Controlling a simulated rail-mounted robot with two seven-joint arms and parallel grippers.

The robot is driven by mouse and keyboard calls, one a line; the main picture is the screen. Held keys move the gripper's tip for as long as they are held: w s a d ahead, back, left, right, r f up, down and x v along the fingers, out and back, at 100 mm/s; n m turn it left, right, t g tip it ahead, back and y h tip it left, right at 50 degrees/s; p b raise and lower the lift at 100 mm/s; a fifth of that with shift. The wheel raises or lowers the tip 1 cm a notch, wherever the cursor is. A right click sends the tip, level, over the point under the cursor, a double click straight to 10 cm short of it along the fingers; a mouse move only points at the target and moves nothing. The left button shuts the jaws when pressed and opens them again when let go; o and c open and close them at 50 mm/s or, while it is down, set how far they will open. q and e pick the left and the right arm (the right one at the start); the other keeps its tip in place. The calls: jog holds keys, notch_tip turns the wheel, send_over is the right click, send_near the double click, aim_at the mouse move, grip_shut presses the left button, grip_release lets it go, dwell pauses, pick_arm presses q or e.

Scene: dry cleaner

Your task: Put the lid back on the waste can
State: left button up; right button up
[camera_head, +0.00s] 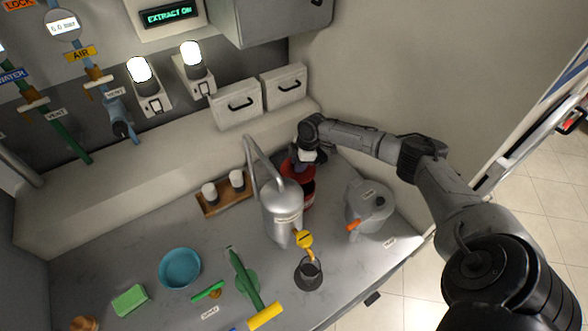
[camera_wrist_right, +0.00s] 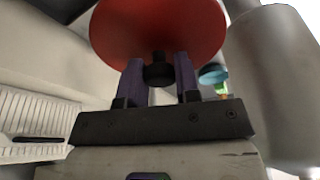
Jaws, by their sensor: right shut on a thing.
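The red waste can (camera_head: 309,201) stands at the back of the counter, partly hidden behind a grey metal canister. Its red lid (camera_head: 289,167) is at the top of the can, partly covered by my right gripper (camera_head: 306,157). In the right wrist view the lid (camera_wrist_right: 158,28) is a red disc with a black knob (camera_wrist_right: 159,73). My right gripper (camera_wrist_right: 160,82) is shut on that knob, one finger on each side. I cannot tell whether the lid touches the can's rim. My left gripper is not in view.
The grey canister (camera_head: 281,212) with its bent pipe stands close in front of the can. A grey jug (camera_head: 368,207) with an orange-tipped spout is to the right. A wooden tray (camera_head: 211,208) with white-topped jars is to the left. A blue bowl (camera_head: 180,268) sits farther forward.

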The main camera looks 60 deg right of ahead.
jog(key=shift+s+d+f+n, duration=0.1)
jog(key=shift+s+f+n, duration=0.1)
jog(key=shift+f, duration=0.3)
jog(key=shift+s+f+n, duration=0.1)
jog(key=shift+s+f, duration=0.1)
jog(key=shift+f, duration=0.25)
jog(key=shift+f+b, duration=2.6)
jog(key=shift+f, duration=0.4)
jog(key=shift+f, duration=0.1)
